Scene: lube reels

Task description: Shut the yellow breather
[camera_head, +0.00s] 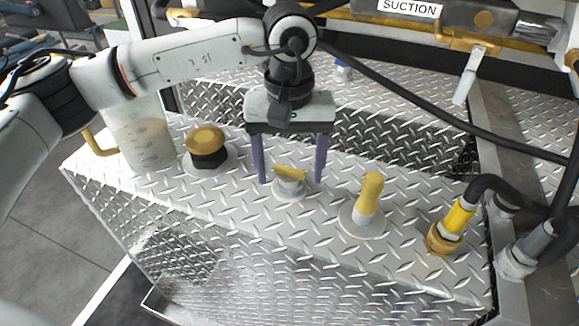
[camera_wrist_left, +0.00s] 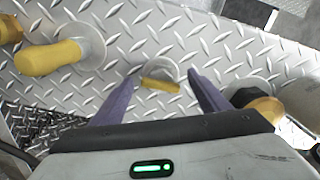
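A small fitting with a flat yellow handle (camera_head: 290,172) sits on the diamond-plate tank top; I cannot tell if it is the yellow breather. My left gripper (camera_head: 291,181) is open and points down, one purple finger on each side of this fitting, with gaps to both. In the left wrist view the yellow handle (camera_wrist_left: 161,86) shows between the open fingers (camera_wrist_left: 164,72). A round gold-yellow cap on a black base (camera_head: 206,142) stands to the left. A yellow knob on a pale stem (camera_head: 370,190) stands to the right. My right gripper is not in view.
A yellow hose fitting (camera_head: 458,220) with a black hose stands at the right end of the plate. A translucent container (camera_head: 145,140) is at the left. A label reading SUCTION (camera_head: 409,8) hangs at the back.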

